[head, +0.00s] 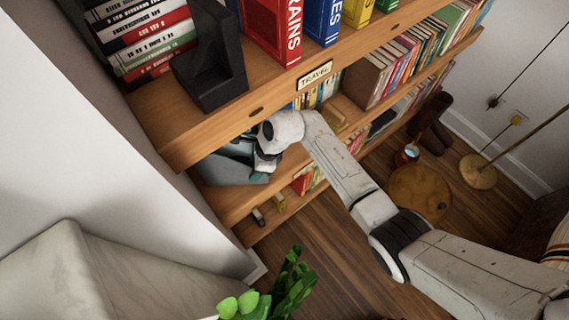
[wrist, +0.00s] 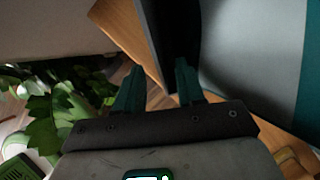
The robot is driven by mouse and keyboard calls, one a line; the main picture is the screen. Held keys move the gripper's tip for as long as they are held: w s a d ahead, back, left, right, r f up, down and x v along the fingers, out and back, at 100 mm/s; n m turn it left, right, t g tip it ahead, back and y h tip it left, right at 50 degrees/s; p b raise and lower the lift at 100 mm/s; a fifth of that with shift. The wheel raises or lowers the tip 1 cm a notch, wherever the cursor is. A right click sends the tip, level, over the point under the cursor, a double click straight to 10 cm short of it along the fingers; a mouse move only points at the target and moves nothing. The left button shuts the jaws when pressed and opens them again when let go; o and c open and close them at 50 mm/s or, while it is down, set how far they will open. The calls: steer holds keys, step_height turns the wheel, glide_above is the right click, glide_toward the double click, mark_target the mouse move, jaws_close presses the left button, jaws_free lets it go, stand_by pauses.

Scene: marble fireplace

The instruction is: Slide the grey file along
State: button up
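The grey file (head: 222,168) stands on the shelf below the top one, at its left end, partly hidden by my arm in the head view. In the wrist view a large grey panel (wrist: 250,55) with a dark side (wrist: 172,35) fills the upper right; it appears to be this file. My gripper (wrist: 160,72) has two teal fingers set apart, with shelf wood and part of the dark side showing between them. The right finger overlaps the dark side; I cannot tell whether it touches. In the head view the fingers are mostly hidden beside the file.
A black bookend (head: 212,70) and several books stand on the top shelf (head: 185,130) above my gripper. A white wall (head: 110,150) closes in on the left. A green plant (head: 285,290) stands below. Wood floor (head: 325,250) lies open in front. A round stool (head: 420,190) stands right.

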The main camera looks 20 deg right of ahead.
steer(key=s+d, duration=0.2)
steer(key=d, duration=0.5)
steer(key=shift+s+d+b, duration=0.3)
steer(key=shift+s+d, duration=0.05)
